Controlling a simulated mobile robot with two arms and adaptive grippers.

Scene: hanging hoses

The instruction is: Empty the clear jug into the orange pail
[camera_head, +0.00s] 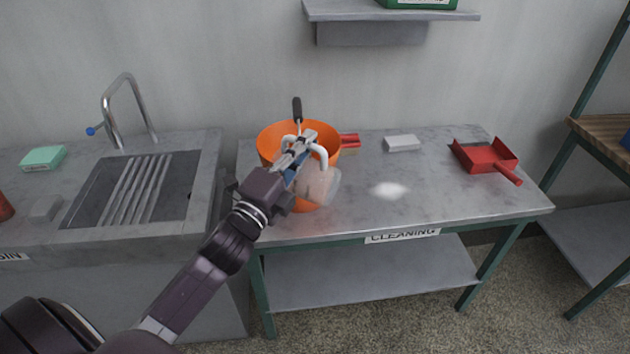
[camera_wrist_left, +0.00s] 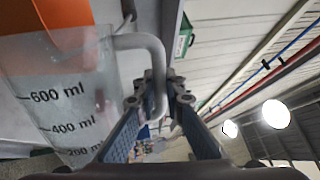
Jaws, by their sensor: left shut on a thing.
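The clear jug (camera_head: 318,184) is in my left gripper (camera_head: 301,150), in front of the orange pail (camera_head: 268,139) on the cleaning table. My left gripper is shut on the jug's white handle. In the left wrist view the jug (camera_wrist_left: 65,90) shows ml marks, and its handle (camera_wrist_left: 158,70) passes between the fingers (camera_wrist_left: 160,95). The jug looks tilted in the head view. The pail (camera_wrist_left: 62,14) shows behind the jug's top. I cannot tell whether the jug holds liquid. The pail's inside is mostly hidden by my gripper. My right gripper is not in view.
A red-handled brush (camera_head: 349,141), a pale block (camera_head: 402,143) and a red dustpan (camera_head: 486,157) lie on the table (camera_head: 430,190). A dark-handled tool (camera_head: 297,108) stands at the pail. A sink (camera_head: 130,188) with a tap is left. A shelf (camera_head: 390,14) hangs above.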

